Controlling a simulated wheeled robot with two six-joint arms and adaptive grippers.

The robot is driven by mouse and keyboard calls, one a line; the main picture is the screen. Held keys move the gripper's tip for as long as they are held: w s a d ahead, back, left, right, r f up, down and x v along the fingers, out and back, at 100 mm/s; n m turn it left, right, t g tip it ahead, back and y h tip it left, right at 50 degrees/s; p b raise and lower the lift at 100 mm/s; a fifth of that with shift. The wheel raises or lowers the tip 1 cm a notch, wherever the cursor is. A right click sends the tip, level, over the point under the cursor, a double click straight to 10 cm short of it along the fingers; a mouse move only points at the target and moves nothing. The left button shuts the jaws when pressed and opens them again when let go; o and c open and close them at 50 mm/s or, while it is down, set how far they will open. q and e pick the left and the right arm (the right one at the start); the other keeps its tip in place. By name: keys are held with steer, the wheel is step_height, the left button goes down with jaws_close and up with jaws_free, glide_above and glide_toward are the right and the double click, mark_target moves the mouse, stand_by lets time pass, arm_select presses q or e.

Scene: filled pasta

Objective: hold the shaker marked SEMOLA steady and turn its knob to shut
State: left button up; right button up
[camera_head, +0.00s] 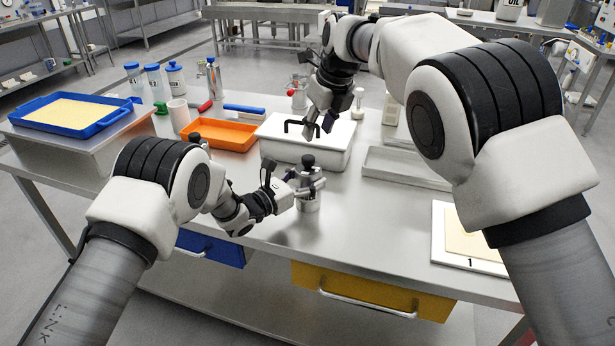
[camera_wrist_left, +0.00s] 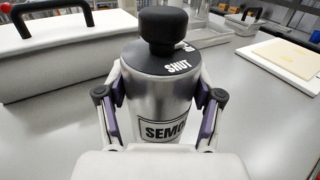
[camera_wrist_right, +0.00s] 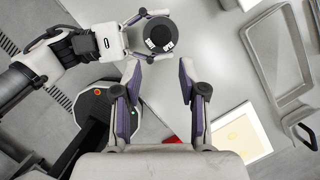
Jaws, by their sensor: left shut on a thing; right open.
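The metal shaker (camera_head: 308,201) stands upright on the steel table, with a black knob (camera_head: 308,161) on top. In the left wrist view its label reads "SEMO" (camera_wrist_left: 165,130), the rest hidden, and "SHUT" (camera_wrist_left: 178,67) is printed on its lid beside the knob (camera_wrist_left: 164,30). My left gripper (camera_head: 300,190) is shut around the shaker's body, a finger on each side. My right gripper (camera_head: 318,128) is open and empty, above and behind the shaker, over the white box. The right wrist view looks down on the shaker (camera_wrist_right: 160,35) beyond the open fingers.
A white lidded box (camera_head: 345,160) with a black handle stands just behind the shaker. An orange tray (camera_head: 240,147) is to its left, an empty grey tray (camera_head: 405,178) to the right. A white board (camera_head: 437,240) lies front right. The tabletop right of the shaker is clear.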

mark_target(300, 167)
steer(key=s+a+r+m+g+y, duration=0.1)
steer(key=s+a+m+g+y, duration=0.2)
steer(key=m, duration=1.4)
steer(key=s+a+r+m+g+y, duration=0.1)
steer(key=a+r+m+y, duration=0.3)
steer(key=m, duration=1.2)
steer(key=w+d+f+n+t+y, duration=0.1)
steer(key=w+d+f+n+y, duration=0.2)
steer(key=d+f+y, duration=0.35)
steer(key=w+d+f+n+t+y, duration=0.2)
steer(key=w+d+f+n+y, duration=0.15)
steer(key=d+f, duration=0.55)
steer(key=shift+h, duration=0.6)
steer(key=a, duration=0.8)
steer(key=w+a, duration=0.1)
steer(key=a, duration=0.3)
steer(key=shift+a, duration=0.4)
jaws_close()
steer(key=shift+w, duration=0.1)
